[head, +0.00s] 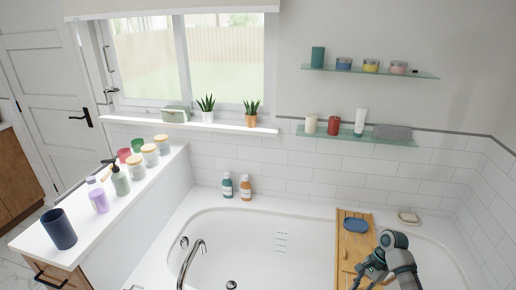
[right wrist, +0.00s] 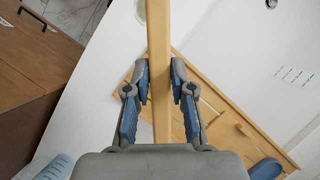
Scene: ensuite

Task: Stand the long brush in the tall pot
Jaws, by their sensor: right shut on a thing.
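My right gripper (right wrist: 161,82) is shut on the long brush (right wrist: 158,35), whose pale wooden handle runs between the fingers and out of the top of the right wrist view. Its far end is cut off there. In the head view the right gripper (head: 368,272) is low at the right, over the wooden bath tray (head: 352,245); the brush is hard to make out there. A dark blue tall pot (head: 59,229) stands upright on the white counter at the far left, well away from the gripper. My left gripper is not in view.
A blue dish (head: 356,225) sits on the tray, which lies across the white bathtub (head: 255,235). The counter (head: 118,205) also holds a purple bottle (head: 98,197), a green pump bottle (head: 120,180) and lidded jars. A tap (head: 190,262) rises at the tub's near left.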

